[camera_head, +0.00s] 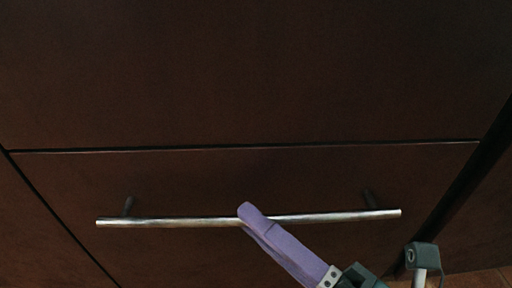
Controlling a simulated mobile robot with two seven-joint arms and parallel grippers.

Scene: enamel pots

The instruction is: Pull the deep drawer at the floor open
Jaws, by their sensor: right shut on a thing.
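The deep drawer (200,178) has a dark brown wooden front and sits low in the cabinet, below a thin dark gap. Its handle (170,221) is a long silver bar on two short posts, running nearly level across the front. My right gripper (250,214) comes in from the lower right with purple fingers. The fingers hide a short piece of the bar. The drawer front looks about level with the panels around it. My left gripper is not in view.
A larger dark panel (240,70) fills the view above the drawer. Dark upright gaps run down both sides of the drawer front. A small patch of brown floor (487,279) shows at the bottom right.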

